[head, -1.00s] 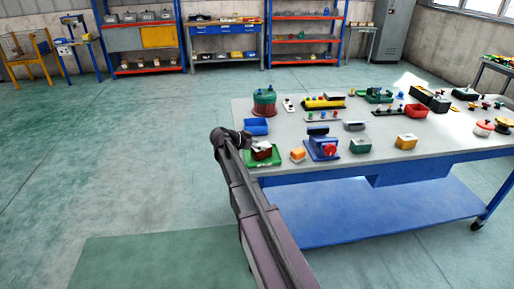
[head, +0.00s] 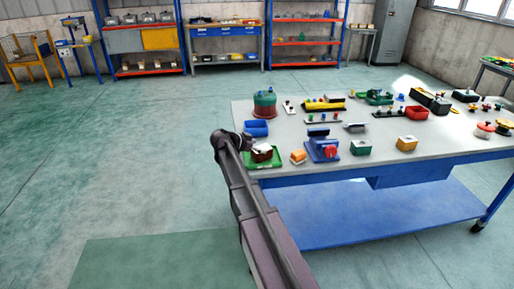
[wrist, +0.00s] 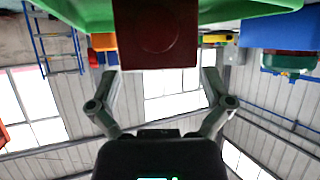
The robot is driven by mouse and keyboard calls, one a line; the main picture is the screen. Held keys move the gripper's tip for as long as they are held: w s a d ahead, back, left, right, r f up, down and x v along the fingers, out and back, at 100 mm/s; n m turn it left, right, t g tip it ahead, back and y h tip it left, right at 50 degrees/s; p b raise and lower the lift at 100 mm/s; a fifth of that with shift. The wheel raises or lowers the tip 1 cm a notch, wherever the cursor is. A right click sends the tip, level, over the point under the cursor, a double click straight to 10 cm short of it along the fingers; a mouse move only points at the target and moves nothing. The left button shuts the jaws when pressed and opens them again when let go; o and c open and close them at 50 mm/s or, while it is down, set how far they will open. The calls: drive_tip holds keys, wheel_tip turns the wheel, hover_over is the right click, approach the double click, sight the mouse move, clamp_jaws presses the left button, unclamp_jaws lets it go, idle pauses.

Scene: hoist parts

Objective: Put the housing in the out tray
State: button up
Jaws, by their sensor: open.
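A dark red block (head: 262,155), which may be the housing, sits in a shallow green tray (head: 273,163) at the table's near left corner. A pale shape shows on top of the block; I cannot tell what it is. In the wrist view the red block (wrist: 155,35) is at the top centre, with the green tray (wrist: 235,10) behind it. My gripper (wrist: 160,75) is open, its fingers apart on either side below the block, with a gap showing to each. In the head view my arm reaches the tray's left side and the fingers are not clear.
A blue bin (head: 256,128) and a green-and-red drum (head: 264,104) stand behind the tray. An orange block (head: 298,156) and a blue machine part (head: 322,148) are to its right. More parts crowd the table (head: 385,140). The floor to the left is clear.

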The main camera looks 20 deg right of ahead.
drive_tip(key=shift+r, duration=0.15)
drive_tip(key=shift+a+r+p, duration=0.2)
drive_tip(key=shift+a+p, duration=0.1)
drive_tip(key=p+v, duration=0.5)
drive_tip(key=v, duration=0.6)
drive_tip(key=shift+a, duration=0.15)
drive_tip(key=shift+s, duration=0.15)
drive_tip(key=s+a+f+n+y, duration=0.3)
drive_tip(key=s+a+n+y, duration=0.1)
drive_tip(key=s, duration=0.4)
drive_tip(key=s+a+f+n+g+y, duration=0.1)
drive_tip(key=s+a+f+n+y, duration=0.2)
drive_tip(key=s+n, duration=0.4)
drive_tip(key=s+a+f+n+y, duration=0.3)
drive_tip(key=s+a+n+y, duration=0.2)
drive_tip(key=s, duration=0.4)
drive_tip(key=shift+s+f+n, duration=0.3)
drive_tip(key=shift+s+f, duration=0.05)
